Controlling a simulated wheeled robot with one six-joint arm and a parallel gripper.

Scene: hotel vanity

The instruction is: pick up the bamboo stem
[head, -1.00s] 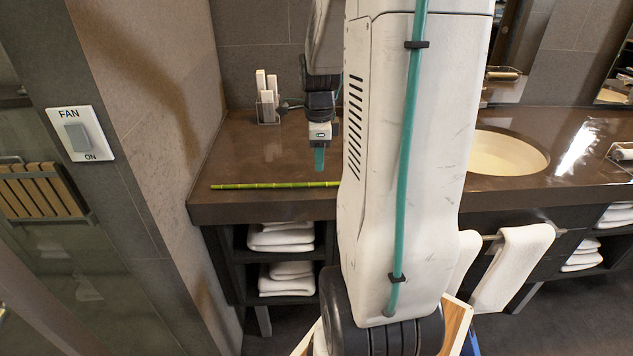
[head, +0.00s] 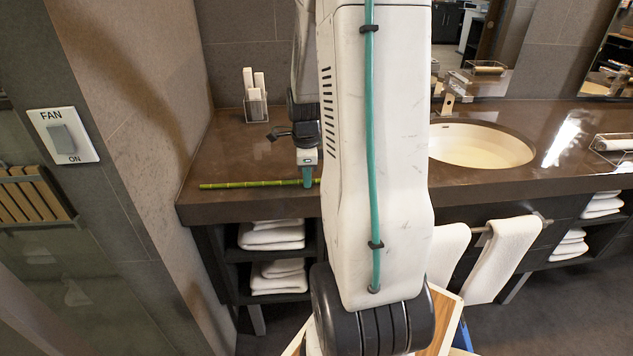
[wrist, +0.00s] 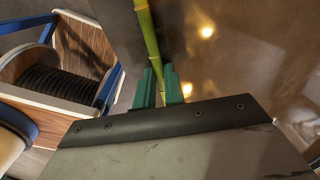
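The bamboo stem (head: 245,184) is a thin, jointed green rod. It lies along the front part of the brown counter, its right end running behind my arm. My gripper (head: 307,178) with teal fingers is down at the stem's right part in the head view. In the wrist view the stem (wrist: 149,32) runs from the top edge down between the two fingers of my gripper (wrist: 160,78). The fingers stand on either side of it, close to its surface. Whether they press on it is not clear. The stem's far end is out of the wrist view.
The counter (head: 230,150) is bare around the stem. A clear holder (head: 256,108) with white items stands near the back wall. A sink (head: 480,145) is to the right. A side wall (head: 135,90) bounds the counter's left.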

